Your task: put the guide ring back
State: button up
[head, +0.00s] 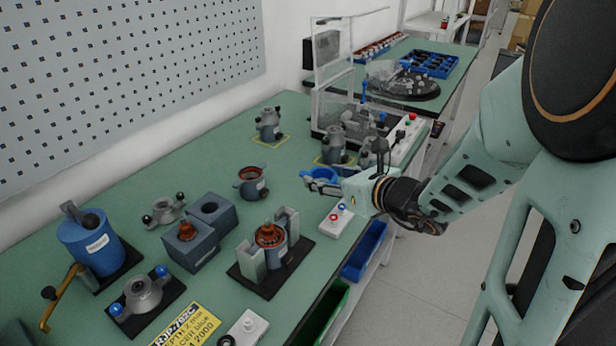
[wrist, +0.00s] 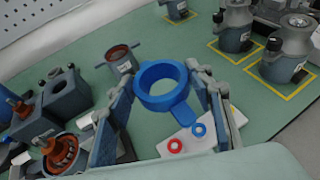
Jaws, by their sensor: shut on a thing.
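The guide ring, a blue ring with a tab (wrist: 183,116), is between the two fingers of my gripper (wrist: 162,88). It also shows in the head view (head: 321,173), held above the bench with its opening facing up. My gripper (head: 323,183) is shut on it. Below it lies a white block (head: 336,221) with a small red ring and a small blue ring on top; the block also shows in the wrist view (wrist: 205,142). A dark grey housing with a copper-coloured inside (head: 251,184) stands to the left of my gripper, apart from it.
A copper-wound stator (head: 270,236) sits in a fixture with grey uprights, nearer the front. Blue-grey blocks (head: 190,246) and a blue pot (head: 92,246) stand at left. Grey housings (head: 268,124) stand on yellow-outlined spots behind. Green bench is clear between the housings.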

jog(key=b, duration=0.4)
send_over(309, 203)
jog(key=f, duration=0.6)
jog(key=shift+s+d, duration=0.25)
jog(key=shift+w+a+f+b, duration=0.15)
jog(key=shift+f+b, duration=0.55)
jog(key=shift+f, duration=0.3)
jog(key=shift+w+a+f+b, duration=0.1)
jog(key=shift+w+f+b, duration=0.05)
jog(key=shift+f+b, duration=0.7)
jog(key=shift+f, duration=0.1)
jog(key=shift+f, duration=0.25)
jog(key=o, duration=1.1)
jog(key=shift+r, duration=0.1)
jog(key=shift+c, duration=0.2)
jog(key=shift+r, duration=0.15)
jog(key=shift+s+d+r+p, duration=0.1)
jog(key=shift+r+p, duration=0.1)
jog(key=shift+p, duration=0.1)
jog(key=p+v, duration=0.2)
jog(key=v, duration=0.9)
jog(key=shift+s+d, duration=0.25)
